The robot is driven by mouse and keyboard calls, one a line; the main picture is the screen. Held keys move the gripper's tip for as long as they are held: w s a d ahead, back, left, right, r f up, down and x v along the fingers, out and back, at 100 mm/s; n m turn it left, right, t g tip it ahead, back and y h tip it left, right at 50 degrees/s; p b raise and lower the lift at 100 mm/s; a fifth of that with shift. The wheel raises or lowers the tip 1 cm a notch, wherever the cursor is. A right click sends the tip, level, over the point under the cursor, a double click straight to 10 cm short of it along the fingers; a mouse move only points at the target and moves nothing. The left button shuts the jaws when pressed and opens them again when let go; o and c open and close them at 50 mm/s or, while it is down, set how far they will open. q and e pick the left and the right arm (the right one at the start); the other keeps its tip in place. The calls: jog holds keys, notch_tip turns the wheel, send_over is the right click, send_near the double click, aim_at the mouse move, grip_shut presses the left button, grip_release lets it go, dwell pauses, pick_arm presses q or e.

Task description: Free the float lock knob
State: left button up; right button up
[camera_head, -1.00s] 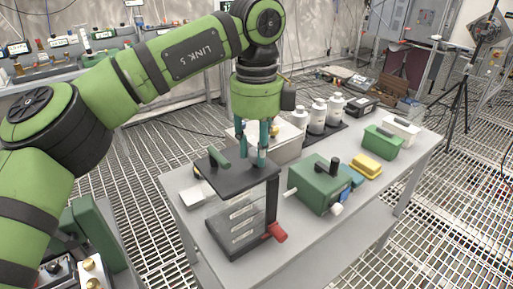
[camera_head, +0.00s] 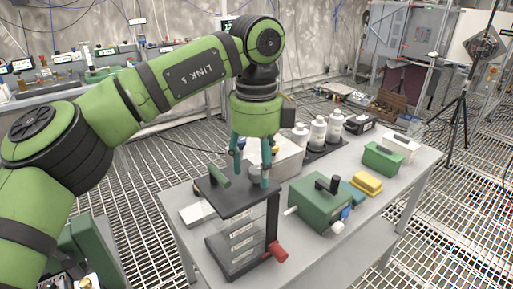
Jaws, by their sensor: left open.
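A device with a flat black top plate (camera_head: 235,198) and a clear body with labelled layers stands near the table's front edge. A green bar (camera_head: 219,176) sits on its top, and a red knob (camera_head: 277,251) sticks out low on its right side. My left gripper (camera_head: 252,177) points down over the rear of the top plate, its teal fingers apart. A small dark grey rounded piece (camera_head: 254,172) shows between the fingers; I cannot tell whether they touch it. No part is clearly marked as the float lock knob. My right gripper is not in view.
A green box (camera_head: 318,204) with a black knob and white side knobs stands right of the device. Behind are a yellow block (camera_head: 367,183), white bottles (camera_head: 318,131) and a green case (camera_head: 383,159). The grey table (camera_head: 372,232) is clear at its front right.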

aim_at(257, 169)
pick_arm(q)
notch_tip(257, 169, up, 12)
dwell(0.5)
jog(key=shift+f, duration=0.1)
